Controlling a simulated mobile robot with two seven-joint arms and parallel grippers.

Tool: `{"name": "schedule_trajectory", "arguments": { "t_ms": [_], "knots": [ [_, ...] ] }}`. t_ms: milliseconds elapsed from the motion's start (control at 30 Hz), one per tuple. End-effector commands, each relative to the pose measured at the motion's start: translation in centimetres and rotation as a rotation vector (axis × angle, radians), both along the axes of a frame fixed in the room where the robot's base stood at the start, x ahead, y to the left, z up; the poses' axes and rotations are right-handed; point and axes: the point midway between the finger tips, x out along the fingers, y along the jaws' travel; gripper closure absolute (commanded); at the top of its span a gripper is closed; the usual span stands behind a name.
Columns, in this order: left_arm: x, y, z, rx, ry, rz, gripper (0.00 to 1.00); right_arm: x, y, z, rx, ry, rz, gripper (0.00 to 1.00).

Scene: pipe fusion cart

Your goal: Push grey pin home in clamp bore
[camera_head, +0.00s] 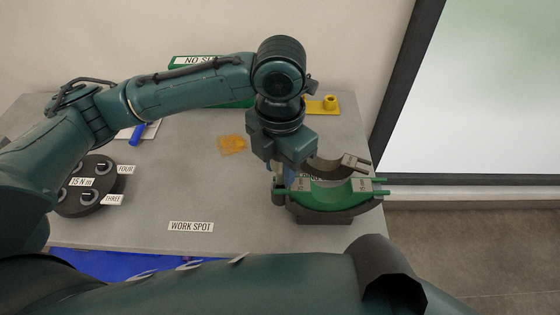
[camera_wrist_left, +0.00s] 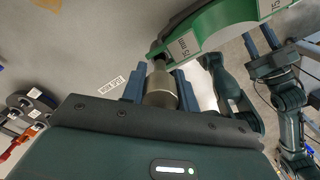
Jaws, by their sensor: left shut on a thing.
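The green clamp (camera_head: 345,194) sits on a dark base at the right side of the grey table, with a dark curved upper part. My left gripper (camera_head: 281,180) points down at the clamp's left end. Its blue fingers (camera_wrist_left: 158,88) are shut on the grey pin (camera_wrist_left: 160,86), whose far end meets the clamp's dark end. How deep the pin sits in the bore is hidden. My right gripper (camera_wrist_left: 260,42) shows in the left wrist view, fingers apart and empty, beyond the clamp.
A dark round holder (camera_head: 88,205) labelled THREE and FOUR stands at the left. An orange patch (camera_head: 232,145), a yellow part (camera_head: 322,106), a blue-handled item (camera_head: 138,133) and a green box (camera_head: 190,62) lie further back. A WORK SPOT label (camera_head: 191,227) marks clear table in front.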

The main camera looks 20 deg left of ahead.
Motion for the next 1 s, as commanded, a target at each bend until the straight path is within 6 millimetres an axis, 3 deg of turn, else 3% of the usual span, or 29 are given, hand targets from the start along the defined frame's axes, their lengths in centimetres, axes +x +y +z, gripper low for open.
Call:
{"name": "schedule_trajectory", "arguments": {
  "t_ms": [200,1000],
  "knots": [
    [0.0,0.0,0.1,0.0,0.0,0.001,0.94,-0.2,0.0,0.6,0.0,0.004,0.0,0.64],
    [0.0,0.0,-1.1,0.0,0.001,0.001,0.94,-0.5,0.0,-0.2,0.0,0.011,-0.001,0.64]
  ]
}}
